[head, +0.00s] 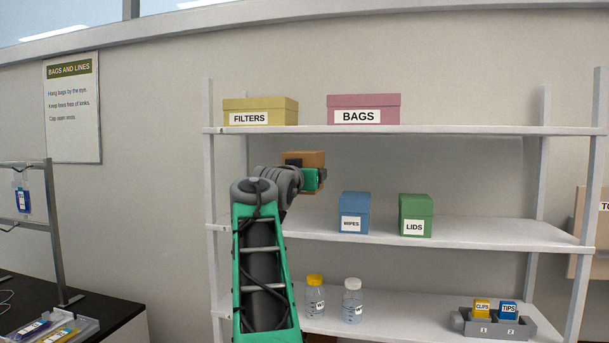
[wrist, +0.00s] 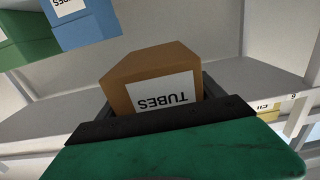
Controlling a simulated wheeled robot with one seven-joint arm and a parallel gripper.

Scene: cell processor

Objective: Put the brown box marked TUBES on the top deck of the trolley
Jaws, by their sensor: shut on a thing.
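The brown box marked TUBES (wrist: 150,75) is in my gripper in the wrist view, its label upside down there. My gripper (wrist: 155,105) is shut on it, with dark fingers along its sides. In the head view the brown box (head: 303,158) shows just past my gripper (head: 312,180), at the left part of the rack, between the top and middle shelves. My arm hides part of the box and the shelf behind it. I cannot tell whether the box touches the shelf. The trolley is not in view.
The white rack holds a yellow FILTERS box (head: 260,111) and pink BAGS box (head: 363,109) on top. A blue WIPES box (head: 355,212) and green LIDS box (head: 416,215) stand right of my gripper. Bottles (head: 352,301) and a grey holder (head: 490,324) are below.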

